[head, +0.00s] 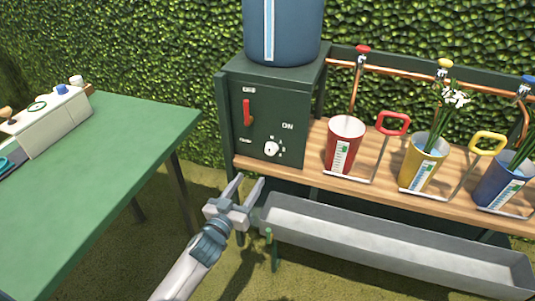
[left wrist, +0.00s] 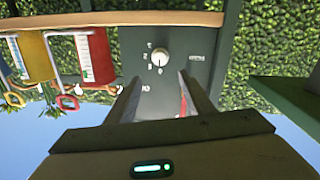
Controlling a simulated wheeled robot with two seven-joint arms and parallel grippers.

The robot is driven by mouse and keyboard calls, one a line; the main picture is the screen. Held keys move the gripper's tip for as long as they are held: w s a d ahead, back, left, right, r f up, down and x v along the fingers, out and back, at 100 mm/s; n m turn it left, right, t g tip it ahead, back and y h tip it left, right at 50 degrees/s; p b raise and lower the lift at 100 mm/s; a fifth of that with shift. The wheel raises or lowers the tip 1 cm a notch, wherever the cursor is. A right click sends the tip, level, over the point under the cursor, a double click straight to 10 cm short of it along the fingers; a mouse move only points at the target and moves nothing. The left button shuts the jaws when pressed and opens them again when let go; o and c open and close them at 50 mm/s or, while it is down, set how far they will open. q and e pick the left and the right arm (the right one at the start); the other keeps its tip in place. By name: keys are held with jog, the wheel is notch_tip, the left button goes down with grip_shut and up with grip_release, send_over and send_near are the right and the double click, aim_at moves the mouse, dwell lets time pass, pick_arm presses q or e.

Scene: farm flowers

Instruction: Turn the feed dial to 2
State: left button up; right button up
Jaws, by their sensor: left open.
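The feed dial (head: 271,149) is a small round white knob low on the dark green control box (head: 262,120), with small white marks around it. A red lever (head: 247,112) sits above and to the left of it, near the word ON. My left gripper (head: 251,184) is open and empty, below and in front of the box, apart from the dial. In the left wrist view the picture is upside down; the dial (left wrist: 159,57) shows beyond the open fingers (left wrist: 162,92), and the red lever (left wrist: 183,106) is partly behind one finger. Which mark the dial points to is too small to tell.
A red bucket (head: 345,146), a yellow bucket (head: 421,164) and a blue bucket (head: 496,183) stand right of the box on a wooden shelf. A grey trough (head: 390,240) runs below. A green table (head: 110,150) is at left. A blue tank (head: 284,30) tops the box.

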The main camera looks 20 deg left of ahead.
aim_at(269, 152)
pick_arm(q)
jog(key=w, duration=0.4)
jog(key=w+d, duration=0.1)
jog(key=w, duration=0.8)
jog(key=shift+w+d, duration=0.25)
jog(key=shift+w, duration=0.1)
jog(key=shift+w+d, duration=0.1)
jog(key=shift+w, duration=0.45)
pick_arm(e)
jog(key=shift+w+r, duration=0.1)
jog(key=shift+r, duration=0.6)
pick_arm(q)
jog(key=c, duration=0.9)
pick_arm(e)
jog(key=shift+f, duration=0.1)
